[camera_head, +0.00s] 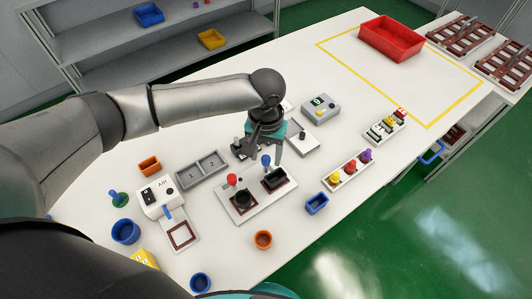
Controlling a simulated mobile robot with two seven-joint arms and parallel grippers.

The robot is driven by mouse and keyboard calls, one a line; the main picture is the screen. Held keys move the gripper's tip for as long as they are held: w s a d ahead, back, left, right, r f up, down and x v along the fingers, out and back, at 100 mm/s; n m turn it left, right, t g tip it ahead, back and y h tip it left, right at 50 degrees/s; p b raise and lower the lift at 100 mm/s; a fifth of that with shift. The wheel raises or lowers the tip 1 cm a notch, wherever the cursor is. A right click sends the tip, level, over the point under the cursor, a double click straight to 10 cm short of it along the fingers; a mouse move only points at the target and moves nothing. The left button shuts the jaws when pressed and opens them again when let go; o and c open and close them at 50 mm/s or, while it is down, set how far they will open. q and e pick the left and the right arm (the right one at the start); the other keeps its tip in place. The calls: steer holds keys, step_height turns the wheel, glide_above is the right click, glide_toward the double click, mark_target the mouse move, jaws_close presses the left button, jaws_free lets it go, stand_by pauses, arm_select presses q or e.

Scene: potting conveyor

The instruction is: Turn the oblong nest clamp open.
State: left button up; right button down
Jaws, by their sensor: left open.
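A white plate (243,214) on the table carries two black nests. The round nest (242,199) is on the left, with a red-knobbed clamp (231,181) behind it. The oblong nest (275,179) is on the right, with a blue-knobbed clamp (266,161) at its back left. My left gripper (277,153) is open and points down just behind the oblong nest, close to the blue knob. I cannot tell whether it touches the knob. Its wrist hides part of the area behind. My right gripper is not in view.
A grey two-compartment tray (202,170) and a white device (158,197) stand left. A grey box with a green display (320,109) is behind. A rack of coloured knobs (348,171) and a blue bin (317,204) are right. An orange cup (263,239) stands in front.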

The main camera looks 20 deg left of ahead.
arm_select(q)
jaws_close()
stand_by(0.4)
steer(key=shift+r, duration=0.1)
